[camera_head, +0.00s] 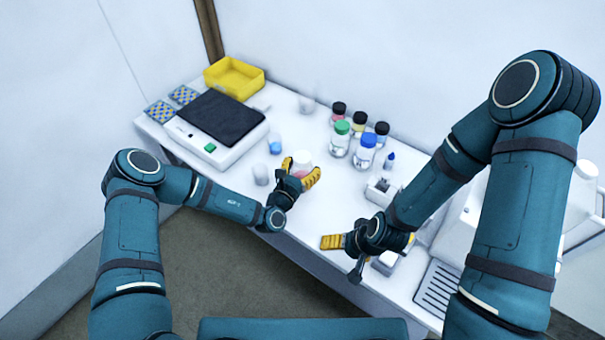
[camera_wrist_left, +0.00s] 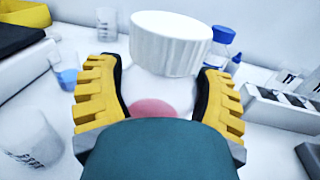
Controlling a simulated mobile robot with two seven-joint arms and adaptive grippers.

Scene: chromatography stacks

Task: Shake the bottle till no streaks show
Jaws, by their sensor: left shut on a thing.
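The bottle (camera_head: 302,159) has a white ribbed cap and a clear body with pink contents low down. My left gripper (camera_head: 303,178) is shut on the bottle, over the table's front part. In the left wrist view the bottle (camera_wrist_left: 168,44) stands between the yellow finger pads, cap up and slightly tilted in the picture. The teal gripper body hides most of its lower part, so I cannot tell whether streaks show in the pink. My right gripper (camera_head: 341,242) is near the table's front edge with nothing visible in it; its jaw opening is unclear.
Several capped bottles, including a green-capped one (camera_head: 341,138) and a blue-capped one (camera_head: 365,152), stand behind right. A beaker with blue liquid (camera_head: 275,146) and an empty beaker (camera_head: 261,174) are close on the left. A stirrer-like device (camera_head: 217,126) and yellow tray (camera_head: 234,77) lie farther left.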

